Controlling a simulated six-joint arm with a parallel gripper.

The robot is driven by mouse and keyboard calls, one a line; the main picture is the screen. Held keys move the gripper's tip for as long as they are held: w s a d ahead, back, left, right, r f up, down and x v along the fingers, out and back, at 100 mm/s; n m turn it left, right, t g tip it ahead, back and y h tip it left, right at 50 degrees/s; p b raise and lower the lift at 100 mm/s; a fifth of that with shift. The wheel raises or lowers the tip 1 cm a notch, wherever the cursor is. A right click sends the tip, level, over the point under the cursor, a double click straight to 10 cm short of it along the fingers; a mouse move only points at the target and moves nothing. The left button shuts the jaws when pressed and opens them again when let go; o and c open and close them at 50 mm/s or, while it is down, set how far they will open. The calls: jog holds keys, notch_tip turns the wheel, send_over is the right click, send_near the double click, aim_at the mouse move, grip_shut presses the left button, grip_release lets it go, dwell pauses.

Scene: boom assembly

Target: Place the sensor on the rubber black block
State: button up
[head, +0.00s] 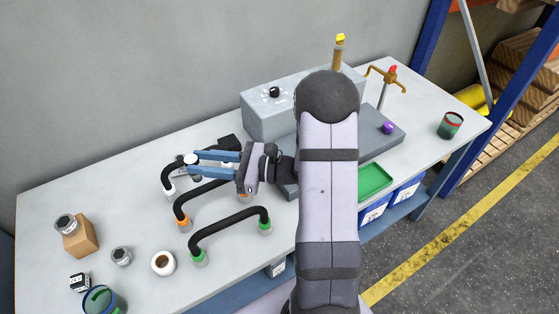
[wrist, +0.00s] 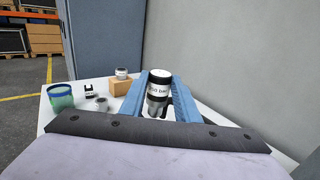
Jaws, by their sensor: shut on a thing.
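My gripper (head: 194,164) reaches left over the table, with its blue fingers shut on a white and black cylinder, which I take as the sensor (head: 191,158). In the wrist view the sensor (wrist: 159,90) is upright between the two fingers, with dark lettering on its white band.
Bent black hoses with coloured ends, one with green ends (head: 230,226), lie below and beside my gripper. At the front left are a brown block (head: 79,240) with a metal piece on top, a white ring (head: 163,263) and a green cup (head: 104,300). A grey box (head: 262,118) stands behind.

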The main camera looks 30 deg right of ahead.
jog(key=w+d+f+m+t+h+b, duration=0.1)
jog(key=d+f+m+t+h, duration=0.25)
jog(key=d, duration=0.35)
jog(key=w+d+f+m+t+h+b, duration=0.1)
jog(key=w+d+f+m+t+h, duration=0.15)
jog(key=d+h, duration=0.35)
jog(key=shift+m+y, duration=0.4)
jog(key=shift+y, duration=0.05)
jog(key=shift+s+d+f+p, duration=0.2)
jog(key=shift+f+p, duration=0.15)
jog(key=shift+f, duration=1.35)
jog(key=shift+s+d+f+p, duration=0.2)
jog(key=shift+f+p, duration=0.1)
jog(key=shift+f, duration=1.35)
jog(key=shift+s+d+f+p, duration=0.1)
jog(key=shift+d+f+p, duration=0.2)
jog(key=shift+f, duration=1.4)
jog(key=shift+a+f, duration=0.1)
jog(key=shift+f, duration=0.15)
jog(key=o, duration=0.9)
jog(key=shift+c, duration=0.2)
jog(key=shift+r, duration=0.25)
